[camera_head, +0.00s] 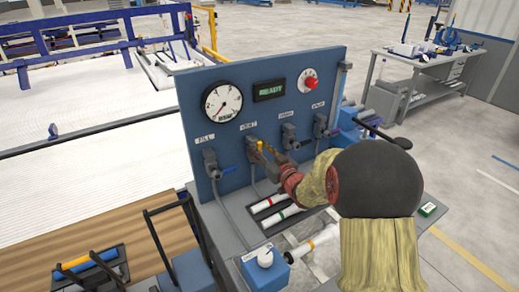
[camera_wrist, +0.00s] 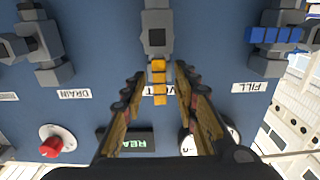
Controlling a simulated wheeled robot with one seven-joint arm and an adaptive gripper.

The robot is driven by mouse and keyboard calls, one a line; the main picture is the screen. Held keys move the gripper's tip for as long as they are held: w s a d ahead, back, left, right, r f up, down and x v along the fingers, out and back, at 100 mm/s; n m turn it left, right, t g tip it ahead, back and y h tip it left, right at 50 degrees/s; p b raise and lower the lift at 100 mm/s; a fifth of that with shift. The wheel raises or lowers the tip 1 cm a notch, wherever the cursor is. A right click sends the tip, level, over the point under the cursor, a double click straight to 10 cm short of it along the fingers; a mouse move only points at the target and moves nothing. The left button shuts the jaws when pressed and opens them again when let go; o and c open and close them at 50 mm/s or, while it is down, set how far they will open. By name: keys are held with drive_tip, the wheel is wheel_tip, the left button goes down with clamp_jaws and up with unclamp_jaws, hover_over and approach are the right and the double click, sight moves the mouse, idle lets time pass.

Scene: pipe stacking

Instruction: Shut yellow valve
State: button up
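The yellow valve handle (camera_wrist: 159,82) is in the middle of the wrist view. It runs straight down the picture from its grey valve body (camera_wrist: 157,33), across a partly hidden label. My gripper (camera_wrist: 159,88) is open, with one finger on each side of the handle and a visible gap on both sides. In the head view, a bit of the yellow handle (camera_head: 260,146) shows beside my gripper (camera_head: 262,158), at the second valve from the left on the blue panel (camera_head: 185,105). My fingers partly hide that valve there.
The FILL valve with a blue handle (camera_head: 225,170) is to the left; the handle (camera_wrist: 275,35) lies sideways in the wrist view. Other grey valves (camera_head: 289,136) are to the right. A gauge (camera_head: 222,103), READY display (camera_head: 270,90) and red knob (camera_head: 310,83) sit above.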

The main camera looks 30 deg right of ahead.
drive_tip(key=shift+c, duration=0.3)
clamp_jaws()
idle(0.6)
